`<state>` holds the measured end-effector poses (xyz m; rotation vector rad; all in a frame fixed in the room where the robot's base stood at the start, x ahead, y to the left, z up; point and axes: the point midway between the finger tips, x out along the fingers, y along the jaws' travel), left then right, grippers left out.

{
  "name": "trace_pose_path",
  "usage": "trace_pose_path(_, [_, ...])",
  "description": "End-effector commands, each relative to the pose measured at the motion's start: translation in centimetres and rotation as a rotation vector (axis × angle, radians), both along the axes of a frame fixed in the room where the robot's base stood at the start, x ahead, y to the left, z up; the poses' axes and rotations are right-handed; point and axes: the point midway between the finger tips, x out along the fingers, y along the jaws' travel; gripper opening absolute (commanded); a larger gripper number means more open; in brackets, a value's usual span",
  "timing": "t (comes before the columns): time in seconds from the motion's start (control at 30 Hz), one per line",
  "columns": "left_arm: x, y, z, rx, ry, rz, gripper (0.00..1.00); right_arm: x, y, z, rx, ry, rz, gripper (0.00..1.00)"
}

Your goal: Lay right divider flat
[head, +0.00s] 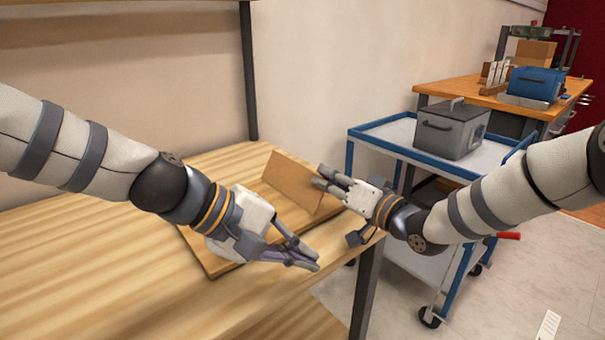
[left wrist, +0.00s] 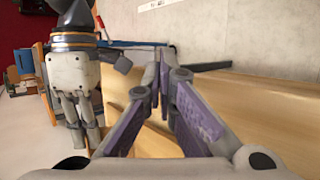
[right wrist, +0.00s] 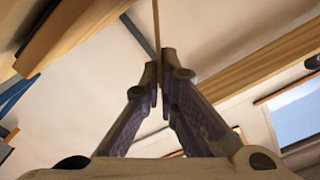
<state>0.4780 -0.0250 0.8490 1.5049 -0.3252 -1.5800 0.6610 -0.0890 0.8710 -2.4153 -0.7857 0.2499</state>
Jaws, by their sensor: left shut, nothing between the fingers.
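The divider, a tan cardboard-like panel (head: 290,180), stands tilted on the wooden table near its right side. My right gripper (head: 320,178) is at the panel's right edge. In the right wrist view the panel (right wrist: 156,30) is seen edge-on as a thin brown strip between the nearly closed fingertips (right wrist: 159,82). My left gripper (head: 315,262) is shut and empty, lower in the head view, at the table's front right corner and apart from the panel. In the left wrist view its fingertips (left wrist: 160,80) meet. The panel's foot is partly hidden by my grippers.
A flat brown board (head: 214,264) lies on the table (head: 110,270), partly under my left gripper. A blue-rimmed cart (head: 385,140) with a grey box (head: 450,128) stands to the right. A farther bench (head: 465,88) holds a blue box (head: 535,83).

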Motion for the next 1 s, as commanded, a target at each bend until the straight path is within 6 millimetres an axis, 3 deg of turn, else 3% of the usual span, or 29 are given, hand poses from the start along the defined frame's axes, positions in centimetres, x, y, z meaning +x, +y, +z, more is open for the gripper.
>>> trace_pose_path(0.03, [3.1, 1.9, 2.8, -0.019, -0.075, 0.061, 0.0, 0.1, 0.0, 0.4, 0.006, -0.008, -0.001, 0.0])
trace_pose_path(0.1, [6.3, 4.3, 6.1, -0.04, -0.161, 0.133, 0.0, 0.1, 0.0, 0.4, 0.006, -0.008, -0.001, 0.0])
trace_pose_path(0.2, [9.1, 7.0, 9.5, -0.06, -0.245, 0.202, 0.0, 0.1, 0.0, 0.4, 0.006, -0.008, 0.0, 0.0])
trace_pose_path(0.3, [10.3, 8.3, 11.1, -0.069, -0.283, 0.234, 0.0, 0.1, 0.1, 0.4, 0.006, -0.008, 0.0, 0.0])
trace_pose_path(0.47, [11.5, 7.3, 10.3, -0.067, -0.289, 0.239, 0.0, 0.1, 0.1, 0.4, 0.006, -0.008, 0.0, 0.0])
trace_pose_path(1.0, [16.7, -0.4, 4.6, -0.067, -0.289, 0.238, 0.0, 0.1, 0.1, 0.4, 0.005, -0.007, 0.001, 0.0])
